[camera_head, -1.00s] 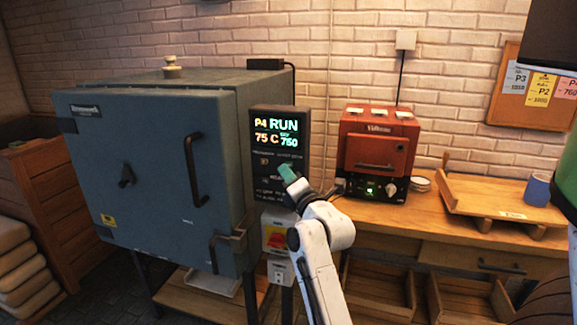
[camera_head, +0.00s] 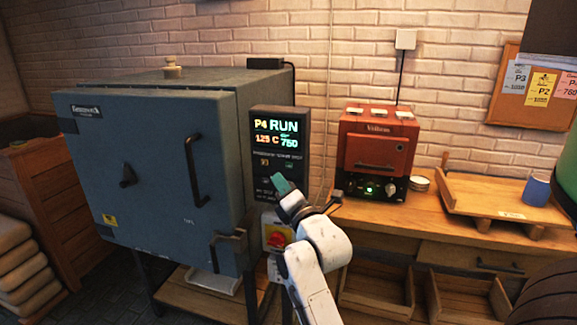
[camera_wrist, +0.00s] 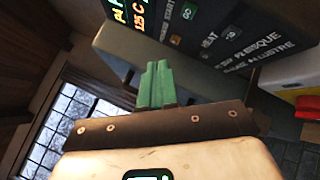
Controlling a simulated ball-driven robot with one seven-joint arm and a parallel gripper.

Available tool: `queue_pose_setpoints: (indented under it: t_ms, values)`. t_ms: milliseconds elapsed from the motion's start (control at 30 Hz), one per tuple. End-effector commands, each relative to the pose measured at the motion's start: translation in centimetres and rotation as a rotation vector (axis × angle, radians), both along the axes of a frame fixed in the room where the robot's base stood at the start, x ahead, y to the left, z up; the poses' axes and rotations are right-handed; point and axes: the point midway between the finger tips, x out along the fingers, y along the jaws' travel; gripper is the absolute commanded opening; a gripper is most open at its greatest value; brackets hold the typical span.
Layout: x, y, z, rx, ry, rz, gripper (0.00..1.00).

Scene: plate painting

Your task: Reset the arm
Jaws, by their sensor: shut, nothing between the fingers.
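My gripper (camera_head: 281,184) has green fingers and a white arm behind it. It is in front of the lower part of the kiln's control panel (camera_head: 280,140), with its fingers together and empty. In the wrist view the shut fingers (camera_wrist: 157,84) point toward the panel (camera_wrist: 215,35), with a visible gap beside it. The panel reads P4 RUN, 125 C and 750. The blue-grey kiln (camera_head: 150,170) has its door shut.
A red small oven (camera_head: 376,150) stands on the wooden bench (camera_head: 415,210) to the right. A wooden board (camera_head: 490,200) and a blue cup (camera_head: 536,188) are farther right. A red switch (camera_head: 276,238) is below the panel.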

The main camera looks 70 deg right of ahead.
Motion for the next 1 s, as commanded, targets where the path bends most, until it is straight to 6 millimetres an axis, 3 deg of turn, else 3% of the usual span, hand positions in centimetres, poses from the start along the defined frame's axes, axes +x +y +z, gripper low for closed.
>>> queue_pose_setpoints:
  t_ms: [767,867,1000]
  values:
    - [0.0,0.0,-0.1,0.003,0.000,0.002,0.00]
    - [0.5,0.7,-1.0,0.050,0.002,0.025,0.00]
    - [2.2,3.7,-5.2,0.283,0.014,0.116,0.00]
